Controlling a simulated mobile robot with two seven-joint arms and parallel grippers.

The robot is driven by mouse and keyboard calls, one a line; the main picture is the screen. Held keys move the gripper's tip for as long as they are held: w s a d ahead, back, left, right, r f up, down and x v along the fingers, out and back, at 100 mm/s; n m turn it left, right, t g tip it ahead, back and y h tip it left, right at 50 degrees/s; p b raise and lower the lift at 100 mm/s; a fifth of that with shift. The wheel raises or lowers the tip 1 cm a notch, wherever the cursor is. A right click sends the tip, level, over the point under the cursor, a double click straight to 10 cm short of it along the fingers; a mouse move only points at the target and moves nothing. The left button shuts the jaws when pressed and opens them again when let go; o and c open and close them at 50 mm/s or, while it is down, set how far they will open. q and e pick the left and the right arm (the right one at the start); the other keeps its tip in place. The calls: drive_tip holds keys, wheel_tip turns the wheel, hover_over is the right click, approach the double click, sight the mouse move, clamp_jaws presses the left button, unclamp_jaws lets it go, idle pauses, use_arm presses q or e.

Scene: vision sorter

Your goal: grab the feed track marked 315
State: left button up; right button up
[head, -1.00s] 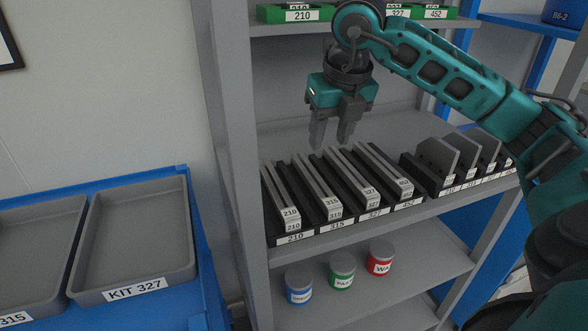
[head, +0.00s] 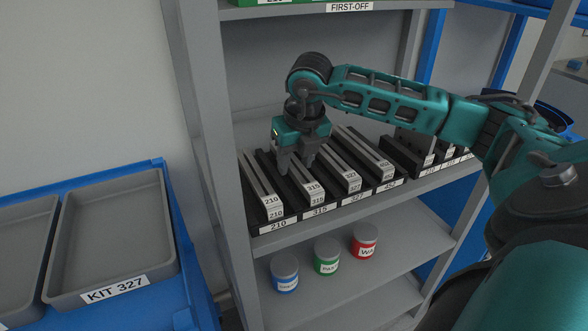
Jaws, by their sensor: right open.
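The feed track marked 315 (head: 314,189) is a light grey bar lying in the black holder on the shelf, in the slot labelled 315, between tracks 210 (head: 270,199) and 327 (head: 348,176). My right gripper (head: 294,170) is open, with its two fingertips low over the rear part of track 315, seemingly one at each side. I cannot tell whether the fingers touch the track. The gripper hides the track's back part. My left gripper is out of view.
Track 452 (head: 378,164) lies to the right, and more dark holders stand beyond it. The shelf upright (head: 209,150) is close on the left. Blue, green and red-labelled jars stand on the lower shelf. A grey KIT 327 tray (head: 117,230) sits at left.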

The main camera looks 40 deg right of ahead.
drive_tip(key=shift+w+f, duration=0.1)
drive_tip(key=shift+f, duration=0.3)
drive_tip(key=shift+c, duration=0.2)
clamp_jaws()
drive_tip(key=shift+r, duration=0.1)
